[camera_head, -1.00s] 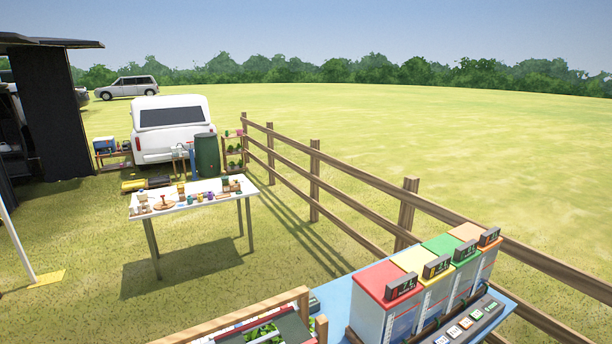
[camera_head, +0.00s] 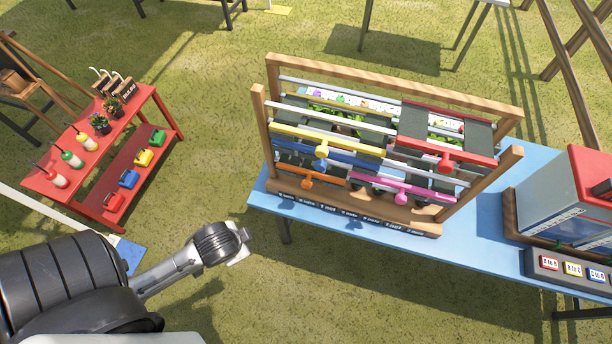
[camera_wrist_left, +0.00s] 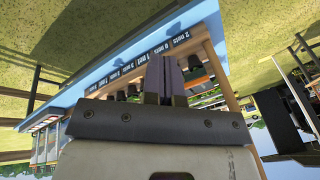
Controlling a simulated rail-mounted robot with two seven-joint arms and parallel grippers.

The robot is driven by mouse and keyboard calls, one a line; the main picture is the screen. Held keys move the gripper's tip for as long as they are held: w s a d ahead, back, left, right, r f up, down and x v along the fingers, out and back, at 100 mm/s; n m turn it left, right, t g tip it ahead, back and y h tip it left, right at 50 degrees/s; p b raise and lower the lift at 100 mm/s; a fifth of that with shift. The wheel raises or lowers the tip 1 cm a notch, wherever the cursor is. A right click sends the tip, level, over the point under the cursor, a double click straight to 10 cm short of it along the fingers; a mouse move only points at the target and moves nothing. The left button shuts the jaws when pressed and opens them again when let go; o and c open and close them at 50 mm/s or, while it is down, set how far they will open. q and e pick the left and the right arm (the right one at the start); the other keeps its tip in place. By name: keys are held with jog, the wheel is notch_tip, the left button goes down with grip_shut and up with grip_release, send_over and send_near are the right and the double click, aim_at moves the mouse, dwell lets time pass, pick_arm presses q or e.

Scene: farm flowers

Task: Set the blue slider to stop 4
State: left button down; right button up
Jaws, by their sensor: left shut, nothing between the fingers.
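The blue slider (camera_head: 349,159) is a blue bar low on the left half of the wooden rack, under the yellow slider (camera_head: 350,138) and above the orange one (camera_head: 307,182). A small light-blue knob (camera_head: 320,164) hangs at its left part. Bars in front partly hide it, and I cannot read its stop. My left gripper (camera_head: 241,246) is left of the blue table's front edge, apart from the rack. In the left wrist view its fingers (camera_wrist_left: 166,78) are together and empty, in front of the rack's label strip. My right gripper is not in view.
The wooden rack (camera_head: 515,160) also carries a red slider (camera_head: 450,150) and a magenta one (camera_head: 405,190). It stands on a blue table (camera_head: 480,235). Coloured-lid bins (camera_head: 560,205) and a button panel stand at right. A red shelf (camera_head: 130,125) is at left, with grass between.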

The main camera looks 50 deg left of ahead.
pick_arm(q)
jog(key=w+a+f+n+t+h+b, duration=0.1)
jog(key=w+a+f+n+t+b, duration=0.15)
jog(key=w+a+f+b, duration=0.45)
jog(key=w+a+r+n+t+h+p, duration=0.1)
jog(key=w+r+n+t+h, duration=0.1)
jog(key=w+r+n+t, duration=0.35)
jog(key=w+r+n+t+h+p, duration=0.1)
jog(key=w+r+n+t+h, duration=0.1)
jog(key=r+n+t, duration=0.6)
jog(key=w+d+f+g+p, duration=0.1)
jog(key=w+d, duration=0.1)
jog(key=w, duration=0.4)
jog(key=w+d+f+n+g+p, duration=0.1)
jog(key=w+d, duration=0.2)
jog(key=w, duration=0.3)
jog(key=shift+f+n, duration=0.3)
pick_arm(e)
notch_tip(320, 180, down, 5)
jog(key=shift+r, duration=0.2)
pick_arm(q)
jog(key=shift+w, duration=0.1)
